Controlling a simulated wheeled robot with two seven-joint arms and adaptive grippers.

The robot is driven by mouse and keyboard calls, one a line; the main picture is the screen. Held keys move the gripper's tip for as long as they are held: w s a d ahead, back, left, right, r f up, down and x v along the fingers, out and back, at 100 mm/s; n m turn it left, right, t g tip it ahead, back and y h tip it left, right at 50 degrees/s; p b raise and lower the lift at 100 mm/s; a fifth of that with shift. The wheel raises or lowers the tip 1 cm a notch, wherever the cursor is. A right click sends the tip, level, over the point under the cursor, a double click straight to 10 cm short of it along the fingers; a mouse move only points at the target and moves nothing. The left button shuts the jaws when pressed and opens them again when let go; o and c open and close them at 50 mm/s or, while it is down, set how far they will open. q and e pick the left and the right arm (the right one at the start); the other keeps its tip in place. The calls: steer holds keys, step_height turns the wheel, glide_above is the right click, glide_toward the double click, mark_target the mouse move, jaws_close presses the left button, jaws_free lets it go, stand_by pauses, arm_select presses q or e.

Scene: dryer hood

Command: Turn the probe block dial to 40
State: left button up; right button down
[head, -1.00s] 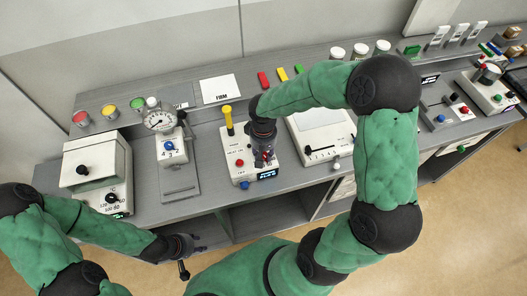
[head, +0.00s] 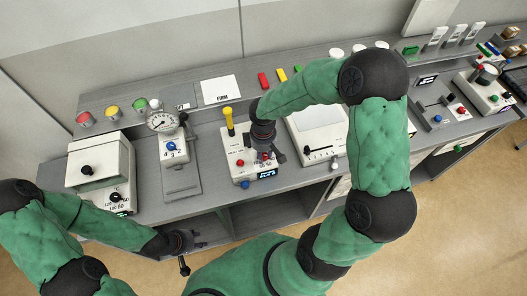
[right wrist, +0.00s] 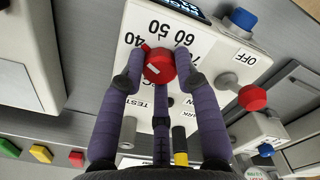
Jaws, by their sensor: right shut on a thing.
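The probe block (head: 235,150) is a white box with a yellow-handled probe (head: 229,118) standing at its back left. Its red dial (right wrist: 158,66) shows in the right wrist view, ringed by printed numbers, with 50 and 60 above it and 40 to the left. A small red pointer tip sticks out at the dial's upper left; its exact reading is unclear. My right gripper (right wrist: 160,68) is shut on the dial, with purple fingers on both sides. In the head view my right gripper (head: 268,152) largely covers the dial. My left gripper (head: 185,242) hangs before the bench, apart from the block.
A red knob (right wrist: 252,97) and a blue knob (right wrist: 243,19) stand beside the dial. A gauge stand (head: 163,123) and white oven-like box (head: 100,160) are to the left. A flat white device (head: 322,125) stands close on the right.

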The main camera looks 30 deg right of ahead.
steer(key=shift+w+r+n, duration=0.2)
steer(key=shift+w+n, duration=0.1)
steer(key=shift+w, duration=0.05)
steer(key=c, duration=0.9)
jaws_free()
steer(key=shift+a+f, duration=0.1)
steer(key=shift+a, duration=0.05)
steer(key=shift+s, duration=0.15)
step_height(320, 180, up, 12)
